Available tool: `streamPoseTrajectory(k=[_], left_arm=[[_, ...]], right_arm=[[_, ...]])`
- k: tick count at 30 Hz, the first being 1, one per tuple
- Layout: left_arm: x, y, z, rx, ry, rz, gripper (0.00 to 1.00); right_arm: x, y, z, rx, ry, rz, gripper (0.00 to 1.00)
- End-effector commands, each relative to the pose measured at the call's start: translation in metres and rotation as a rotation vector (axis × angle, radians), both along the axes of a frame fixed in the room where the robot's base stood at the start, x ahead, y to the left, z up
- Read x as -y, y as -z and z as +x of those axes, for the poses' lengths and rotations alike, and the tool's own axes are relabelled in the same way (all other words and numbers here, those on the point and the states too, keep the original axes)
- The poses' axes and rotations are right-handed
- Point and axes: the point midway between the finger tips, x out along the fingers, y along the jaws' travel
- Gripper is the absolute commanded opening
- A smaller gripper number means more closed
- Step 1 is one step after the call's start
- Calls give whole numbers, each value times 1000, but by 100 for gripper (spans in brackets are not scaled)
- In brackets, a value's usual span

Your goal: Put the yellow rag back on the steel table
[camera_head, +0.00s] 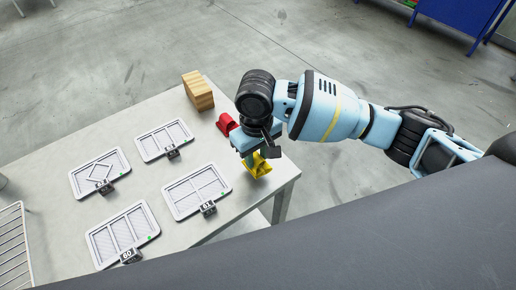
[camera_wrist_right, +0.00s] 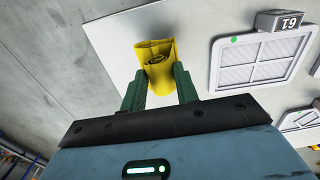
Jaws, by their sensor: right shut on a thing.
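The yellow rag (camera_head: 261,168) is in my right gripper (camera_head: 257,158), over the right end of the steel table (camera_head: 151,181) in the head view. In the right wrist view the yellow rag (camera_wrist_right: 157,66) hangs bunched between the two green fingertips of my right gripper (camera_wrist_right: 161,78). The pale tabletop (camera_wrist_right: 200,22) and its edge show behind it. I cannot tell whether the rag touches the table. My right arm partly hides that end of the table in the head view. My left gripper is not in view.
A red object (camera_head: 226,124) stands just behind my right gripper. A wooden block (camera_head: 198,91) is at the table's back edge. Several framed grey panels with number tags, one marked 61 (camera_head: 208,208), cover the tabletop's middle. A wire rack (camera_head: 14,248) is at left.

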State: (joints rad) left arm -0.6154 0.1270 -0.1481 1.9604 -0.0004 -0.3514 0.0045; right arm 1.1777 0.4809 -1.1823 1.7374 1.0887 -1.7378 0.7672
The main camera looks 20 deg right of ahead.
Motion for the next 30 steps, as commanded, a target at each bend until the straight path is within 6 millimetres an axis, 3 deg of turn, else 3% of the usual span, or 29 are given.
streamPoseTrajectory(k=[10,15,21,29,30], left_arm=[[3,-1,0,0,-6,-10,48],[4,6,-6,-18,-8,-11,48],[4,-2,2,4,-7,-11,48],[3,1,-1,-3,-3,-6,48],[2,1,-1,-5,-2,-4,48]], right_arm=[[7,1,14,2,2,0,12],[18,5,37,-2,5,-1,12],[17,29,35,4,1,-1,12],[17,36,34,0,0,-1,12],[17,36,34,-1,0,-1,34]])
